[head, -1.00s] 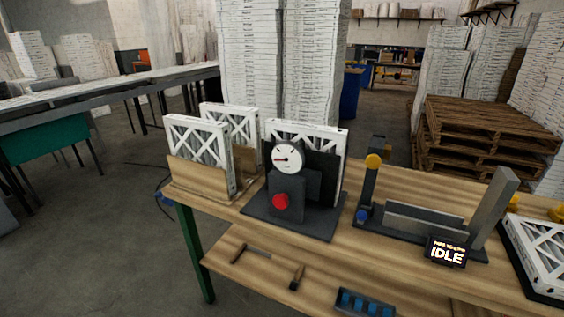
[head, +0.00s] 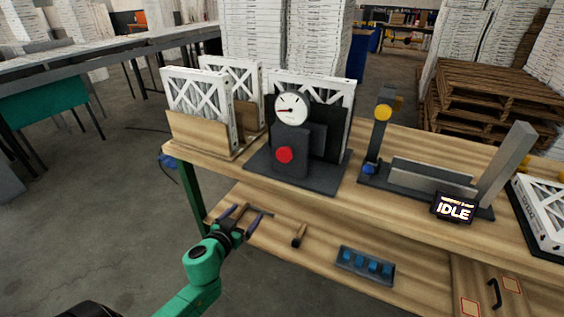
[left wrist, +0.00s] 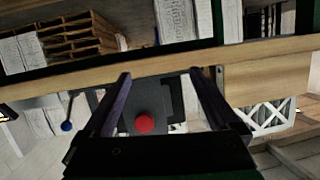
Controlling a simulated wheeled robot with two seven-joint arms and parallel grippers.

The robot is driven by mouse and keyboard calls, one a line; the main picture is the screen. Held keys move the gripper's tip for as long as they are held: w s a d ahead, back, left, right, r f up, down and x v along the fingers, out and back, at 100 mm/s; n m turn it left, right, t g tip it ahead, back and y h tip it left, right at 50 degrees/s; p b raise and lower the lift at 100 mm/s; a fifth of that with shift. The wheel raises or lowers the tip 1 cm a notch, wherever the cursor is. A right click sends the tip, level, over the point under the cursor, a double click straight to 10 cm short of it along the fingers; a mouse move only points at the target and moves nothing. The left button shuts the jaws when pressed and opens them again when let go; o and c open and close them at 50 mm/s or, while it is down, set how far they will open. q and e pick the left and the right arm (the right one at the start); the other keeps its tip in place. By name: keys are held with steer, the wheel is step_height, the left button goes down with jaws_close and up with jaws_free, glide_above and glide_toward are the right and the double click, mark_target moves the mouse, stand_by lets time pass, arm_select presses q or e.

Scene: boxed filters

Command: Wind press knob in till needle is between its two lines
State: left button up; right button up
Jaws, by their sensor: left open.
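The press (head: 312,137) is a dark block on a dark base plate on the wooden bench. Its red round knob (head: 284,155) faces me and also shows in the left wrist view (left wrist: 144,123) between the fingers. The white round gauge (head: 291,108) sits above the knob; its red needle points left. Its two lines are too small to make out. A white filter (head: 340,92) stands upright in the press behind the gauge. My left gripper (head: 243,214) is open and empty, in front of and below the knob, apart from it. My right gripper is not in view.
White filters (head: 196,98) stand in a wooden holder left of the press. A dark fixture (head: 430,176) with a screen (head: 455,208) reading IDLE stands to the right. The lower shelf holds a brush-like tool (head: 299,236) and a tray (head: 365,265) of blue pieces.

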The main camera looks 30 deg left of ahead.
arm_select(q)
steer(key=d+r+t+h, duration=0.2)
steer(key=d+r+t, duration=0.3)
steer(key=r, duration=0.9)
steer(key=g+p, duration=0.1)
steer(key=p, duration=0.1)
glide_toward(283, 155)
steer(key=w, duration=0.9)
steer(key=shift+w, duration=0.35)
steer(key=shift+r, duration=0.1)
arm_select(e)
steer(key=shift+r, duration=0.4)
arm_select(q)
steer(key=shift+s, duration=0.1)
steer(key=c, duration=1.4)
